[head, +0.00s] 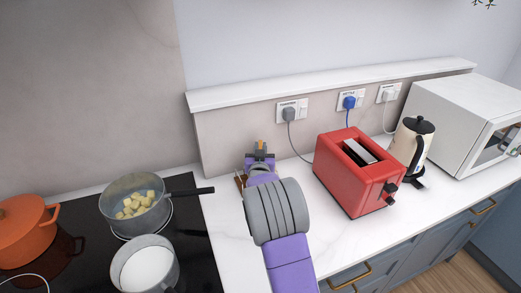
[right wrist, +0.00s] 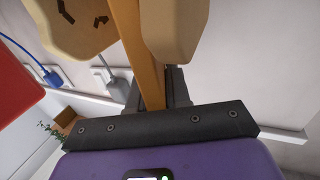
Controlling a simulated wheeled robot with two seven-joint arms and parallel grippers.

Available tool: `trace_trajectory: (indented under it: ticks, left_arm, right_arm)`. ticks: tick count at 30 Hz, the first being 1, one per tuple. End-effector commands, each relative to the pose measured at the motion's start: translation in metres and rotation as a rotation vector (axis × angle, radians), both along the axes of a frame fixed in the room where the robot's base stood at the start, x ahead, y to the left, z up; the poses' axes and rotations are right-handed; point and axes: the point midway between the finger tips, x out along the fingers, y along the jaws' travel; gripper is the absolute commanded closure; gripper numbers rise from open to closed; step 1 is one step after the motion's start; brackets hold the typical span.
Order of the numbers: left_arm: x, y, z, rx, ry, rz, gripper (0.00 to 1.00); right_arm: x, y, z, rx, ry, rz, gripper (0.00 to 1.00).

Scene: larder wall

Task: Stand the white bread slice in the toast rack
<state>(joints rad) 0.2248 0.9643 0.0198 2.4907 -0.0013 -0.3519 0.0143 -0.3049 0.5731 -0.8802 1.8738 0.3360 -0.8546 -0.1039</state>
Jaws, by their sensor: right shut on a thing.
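My right gripper (head: 260,160) is over the counter left of the toaster, with my wrist in front of it. In the right wrist view it is shut on an orange-brown strip (right wrist: 144,50), which looks like the bread slice seen edge-on by its crust. Two pale cream rounded shapes (right wrist: 175,30) flank the strip; I cannot tell what they are. In the head view a small brown thing (head: 240,181) shows beside my wrist, mostly hidden. I cannot make out the toast rack clearly. My left gripper is not in view.
A red toaster (head: 345,180) stands right of my arm, with a cream kettle (head: 405,152) and a white microwave (head: 450,125) beyond. A hob on the left bears an orange pot (head: 22,230), a pan of yellow cubes (head: 125,222) and a pan of white liquid (head: 145,268). Sockets line the wall.

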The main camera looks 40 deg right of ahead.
Motion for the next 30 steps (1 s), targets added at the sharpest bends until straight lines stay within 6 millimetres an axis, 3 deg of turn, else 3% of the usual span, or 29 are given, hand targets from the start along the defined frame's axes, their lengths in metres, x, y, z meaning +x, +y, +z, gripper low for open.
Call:
trace_trajectory:
  ticks: [1,2,6,18,30]
  left_arm:
    - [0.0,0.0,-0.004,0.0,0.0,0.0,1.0]
    - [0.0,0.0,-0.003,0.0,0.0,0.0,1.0]
    - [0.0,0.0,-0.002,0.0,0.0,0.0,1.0]
    - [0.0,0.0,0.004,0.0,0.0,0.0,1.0]
    - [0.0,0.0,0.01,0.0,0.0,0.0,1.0]
  right_arm:
    - [0.0,0.0,-0.003,0.0,0.0,-0.001,1.0]
    - [0.0,0.0,-0.003,0.0,0.0,0.0,0.79]
    - [0.0,0.0,-0.002,0.0,0.0,0.0,0.58]
    - [0.0,0.0,0.0,0.0,0.001,0.0,0.57]
    - [-0.043,0.039,-0.008,0.003,0.002,0.0,0.57]
